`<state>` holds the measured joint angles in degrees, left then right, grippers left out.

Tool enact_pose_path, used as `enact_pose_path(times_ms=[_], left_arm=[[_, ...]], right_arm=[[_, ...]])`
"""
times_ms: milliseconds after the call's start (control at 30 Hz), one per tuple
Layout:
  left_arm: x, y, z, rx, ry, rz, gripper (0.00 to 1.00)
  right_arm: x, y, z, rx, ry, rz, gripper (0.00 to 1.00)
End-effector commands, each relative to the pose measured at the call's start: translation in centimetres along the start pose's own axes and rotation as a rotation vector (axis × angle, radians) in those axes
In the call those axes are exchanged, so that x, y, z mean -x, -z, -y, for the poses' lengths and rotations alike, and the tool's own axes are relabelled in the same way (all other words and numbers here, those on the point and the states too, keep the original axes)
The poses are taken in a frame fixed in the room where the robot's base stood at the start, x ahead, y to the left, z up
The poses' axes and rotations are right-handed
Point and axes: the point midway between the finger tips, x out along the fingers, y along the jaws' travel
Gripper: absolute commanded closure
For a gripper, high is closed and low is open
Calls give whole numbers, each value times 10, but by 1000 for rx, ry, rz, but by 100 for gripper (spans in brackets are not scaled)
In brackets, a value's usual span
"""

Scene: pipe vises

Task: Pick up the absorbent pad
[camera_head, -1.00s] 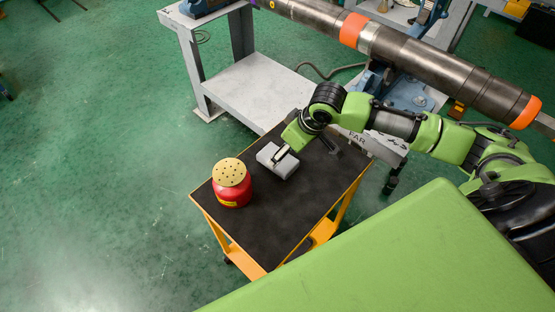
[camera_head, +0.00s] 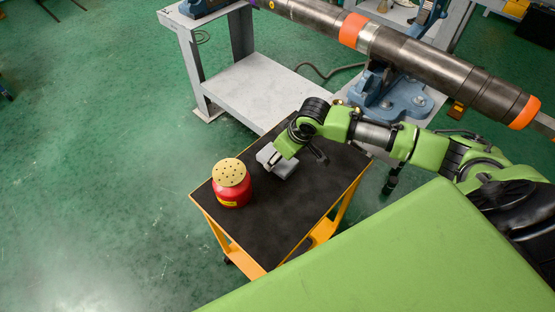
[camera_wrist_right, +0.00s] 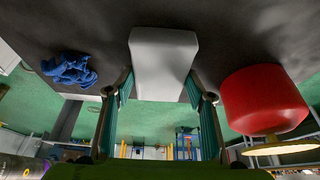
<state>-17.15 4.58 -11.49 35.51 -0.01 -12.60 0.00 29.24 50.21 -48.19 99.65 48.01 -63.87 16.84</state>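The absorbent pad, a pale grey block (camera_head: 287,171), lies on the black top of the orange trolley (camera_head: 262,236) in the head view. My right gripper (camera_head: 272,161) is over it and hides part of it. In the right wrist view the pad (camera_wrist_right: 163,65) is between the two spread fingers of my right gripper (camera_wrist_right: 161,88), one on each side near its end. The fingers look open; whether they touch the pad I cannot tell. My left gripper is not in view.
A red can with a perforated brass lid (camera_head: 231,182) stands left of the pad, close to the gripper. A crumpled blue cloth (camera_wrist_right: 70,69) shows in the right wrist view. Behind are a grey bench (camera_head: 255,88) and a large pipe (camera_head: 425,62). The trolley's near part is clear.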

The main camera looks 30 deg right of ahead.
Motion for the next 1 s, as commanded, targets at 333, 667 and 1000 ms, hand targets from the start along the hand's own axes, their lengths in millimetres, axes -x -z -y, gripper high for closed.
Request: enact_pose_path(times_ms=[333,667,1000], left_arm=[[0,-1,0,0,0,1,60],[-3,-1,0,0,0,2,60],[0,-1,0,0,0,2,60]], right_arm=[[1,1,0,0,0,-1,72],[34,13,3,2,1,-2,72],[100,6,44,5,1,-2,72]])
